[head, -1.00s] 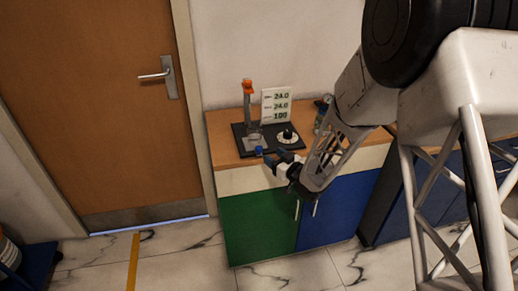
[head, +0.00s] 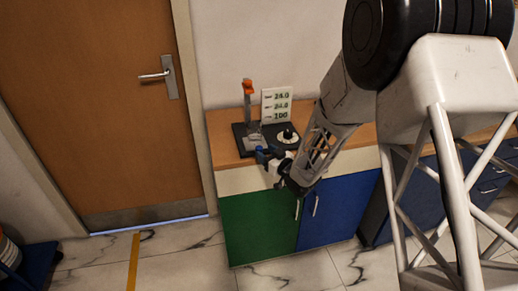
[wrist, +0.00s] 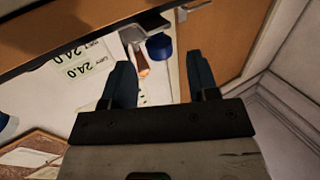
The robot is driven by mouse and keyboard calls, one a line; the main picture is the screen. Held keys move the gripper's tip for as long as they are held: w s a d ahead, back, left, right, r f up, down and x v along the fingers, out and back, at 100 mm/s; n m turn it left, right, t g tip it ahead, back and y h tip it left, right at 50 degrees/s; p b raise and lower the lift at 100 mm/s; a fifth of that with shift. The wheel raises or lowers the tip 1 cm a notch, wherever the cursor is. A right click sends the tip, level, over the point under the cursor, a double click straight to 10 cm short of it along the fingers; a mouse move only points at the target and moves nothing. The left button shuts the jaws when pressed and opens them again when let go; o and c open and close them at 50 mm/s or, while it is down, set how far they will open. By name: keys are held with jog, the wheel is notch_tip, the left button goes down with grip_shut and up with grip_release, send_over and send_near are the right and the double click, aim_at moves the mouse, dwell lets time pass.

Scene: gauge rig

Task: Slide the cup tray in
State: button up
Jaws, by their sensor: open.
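The gauge rig has a black base (head: 239,139), with a grey stand and an orange-topped lever (head: 248,87). The cup tray cannot be told apart clearly. A blue knob (wrist: 160,46) at the rig's front, perhaps the tray's handle, shows in the wrist view between and beyond my fingertips. My gripper (wrist: 160,62) is open, with one finger on each side of the knob in the picture; I cannot tell whether either touches it. In the head view my gripper (head: 264,155) is at the rig's front edge and partly hides the knob.
A readout card (head: 277,104) stands behind a white dial (head: 287,136) on the rig. The rig sits on a wooden-topped cabinet (head: 222,127) with green and blue doors. A wall is behind it, a wooden door (head: 100,110) to the left. Floor in front is clear.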

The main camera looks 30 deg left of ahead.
aim_at(259, 147)
jog(key=shift+x, duration=2.15)
jog(key=shift+c, duration=0.3)
grip_shut()
